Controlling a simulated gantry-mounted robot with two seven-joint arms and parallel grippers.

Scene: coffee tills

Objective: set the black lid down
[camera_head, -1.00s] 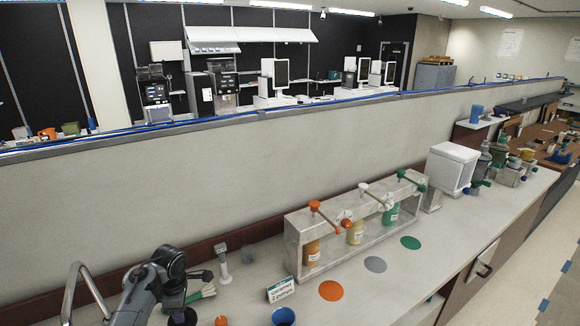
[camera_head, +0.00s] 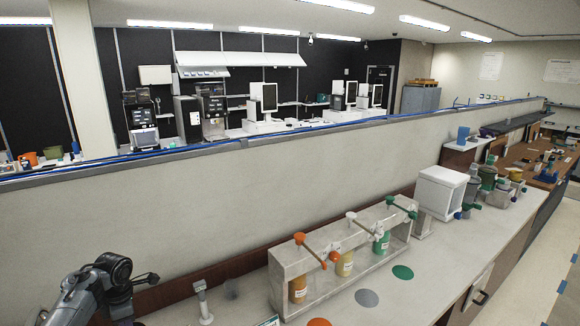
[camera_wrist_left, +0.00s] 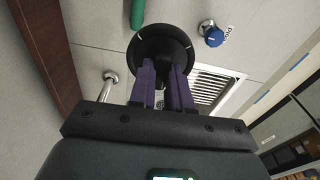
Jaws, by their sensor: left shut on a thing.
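My left gripper (camera_wrist_left: 166,85), with purple fingers, is shut on a round black lid (camera_wrist_left: 158,42) in the left wrist view. The lid is at the fingertips, above a pale counter (camera_wrist_left: 92,52). Whether it touches the surface is hard to tell. In the head view only my left arm shows at the lower left; the gripper and lid are below the picture edge. My right gripper is in neither view.
A slotted drain grate (camera_wrist_left: 213,88), a blue-topped knob (camera_wrist_left: 213,35), a metal pipe (camera_wrist_left: 107,82) and a green bar (camera_wrist_left: 138,12) lie around the lid. A rack of pumps (camera_head: 345,250) stands on the counter to the right. A wall (camera_head: 200,205) runs behind.

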